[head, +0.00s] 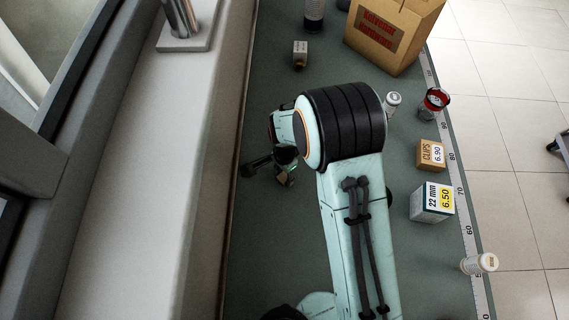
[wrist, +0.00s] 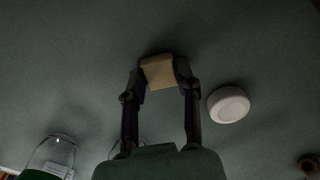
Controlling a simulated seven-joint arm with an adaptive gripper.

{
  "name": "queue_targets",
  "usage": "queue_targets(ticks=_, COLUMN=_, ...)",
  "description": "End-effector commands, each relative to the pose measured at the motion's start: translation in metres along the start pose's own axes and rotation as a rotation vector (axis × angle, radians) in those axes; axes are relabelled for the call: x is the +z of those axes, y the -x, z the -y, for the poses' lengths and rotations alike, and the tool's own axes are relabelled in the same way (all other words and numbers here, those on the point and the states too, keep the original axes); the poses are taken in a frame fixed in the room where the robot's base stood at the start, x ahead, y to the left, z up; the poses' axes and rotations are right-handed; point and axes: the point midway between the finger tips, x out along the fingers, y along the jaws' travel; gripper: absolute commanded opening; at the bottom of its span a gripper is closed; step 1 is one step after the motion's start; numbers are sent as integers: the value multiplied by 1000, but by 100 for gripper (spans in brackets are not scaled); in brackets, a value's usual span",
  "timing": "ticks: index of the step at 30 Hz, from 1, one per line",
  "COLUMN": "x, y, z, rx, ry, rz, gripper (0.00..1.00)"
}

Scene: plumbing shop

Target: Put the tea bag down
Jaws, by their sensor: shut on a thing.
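The tea bag (wrist: 159,75) is a small tan, roughly square packet. In the wrist view it sits between the two dark fingertips of my gripper (wrist: 162,66), which is shut on it. The green-grey counter (wrist: 75,75) is behind it; whether the bag touches the counter or hangs above it I cannot tell. In the head view my gripper (head: 268,171) is at the left of my arm, over the counter, and my arm partly covers it. A small tan-brown piece, possibly the tea bag, shows beside the fingers there.
A white round thing (wrist: 229,104) lies right of my gripper; a clear jar (wrist: 52,155) stands lower left. In the head view, a clips box (head: 431,155), a 22 mm box (head: 432,203) and a white container (head: 479,264) line the right edge. A cardboard box (head: 392,35) stands far back.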

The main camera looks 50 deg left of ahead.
Motion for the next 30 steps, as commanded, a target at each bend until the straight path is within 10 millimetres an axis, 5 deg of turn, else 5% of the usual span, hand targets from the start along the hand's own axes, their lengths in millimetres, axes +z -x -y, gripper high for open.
queue_targets(ticks=2, x=0, y=-3, z=0, rx=1, ry=0, rz=1, gripper=22)
queue_targets(ticks=3, x=0, y=-2, z=0, rx=0, ry=0, rz=0, gripper=40)
queue_targets(ticks=5, x=0, y=-2, z=0, rx=0, ry=0, rz=0, gripper=57)
queue_targets(ticks=17, x=0, y=5, z=1, rx=-3, ry=0, rz=-1, gripper=57)
queue_targets(ticks=30, x=0, y=97, z=1, rx=-4, ry=0, rz=-2, gripper=57)
